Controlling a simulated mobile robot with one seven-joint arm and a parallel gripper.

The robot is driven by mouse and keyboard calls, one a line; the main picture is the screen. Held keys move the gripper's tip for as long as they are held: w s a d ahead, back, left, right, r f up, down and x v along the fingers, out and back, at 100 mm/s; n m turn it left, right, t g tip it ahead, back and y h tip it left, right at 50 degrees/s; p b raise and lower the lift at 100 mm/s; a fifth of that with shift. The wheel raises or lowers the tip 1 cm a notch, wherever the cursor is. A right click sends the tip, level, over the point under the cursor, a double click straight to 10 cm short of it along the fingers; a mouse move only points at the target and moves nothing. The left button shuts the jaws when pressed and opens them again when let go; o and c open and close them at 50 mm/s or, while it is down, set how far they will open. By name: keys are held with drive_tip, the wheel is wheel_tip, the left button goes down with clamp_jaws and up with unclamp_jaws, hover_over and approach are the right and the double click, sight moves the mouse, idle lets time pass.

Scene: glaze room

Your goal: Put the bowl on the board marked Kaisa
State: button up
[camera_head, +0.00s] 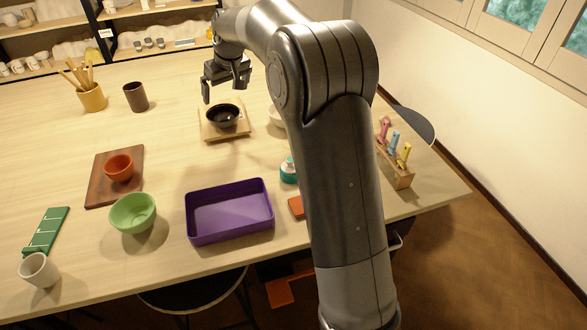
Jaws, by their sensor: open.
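A black bowl (222,116) sits upright on a light wooden board (238,135) near the table's middle. My gripper (226,88) is open and empty, above and just behind the black bowl in the picture, apart from it. An orange-red bowl (119,168) sits on a dark brown board (100,194) at the left. A light green bowl (133,213) stands on the bare table in front of that board. A pale bowl-like piece (275,116) is mostly hidden behind my arm. I can read no name on either board.
A purple tray (230,233) stands at the front middle. A teal-and-white jar (288,172) and a tool rack (398,172) are near my arm. A yellow brush pot (91,97), a brown cup (136,97), a green strip (46,232) and a pale cup (39,271) stand left.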

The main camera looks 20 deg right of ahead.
drive_tip(key=s+d+r+m, duration=0.1)
drive_tip(key=s+d+r, duration=0.15)
drive_tip(key=s, duration=0.45)
drive_tip(key=s+d+r+h, duration=0.1)
drive_tip(key=s+r, duration=0.2)
drive_tip(key=s, duration=0.5)
drive_tip(key=s+d+r+m, duration=0.1)
drive_tip(key=s+r, duration=0.2)
drive_tip(key=s, duration=0.4)
drive_tip(key=s+d+f+m, duration=0.1)
drive_tip(key=s+d+f, duration=0.1)
drive_tip(key=s, duration=0.9)
drive_tip(key=s+d+f+m+t, duration=0.1)
drive_tip(key=s+f, duration=0.4)
drive_tip(key=s, duration=0.6)
drive_tip(key=shift+s+d+h, duration=0.3)
drive_tip(key=shift+d, duration=0.2)
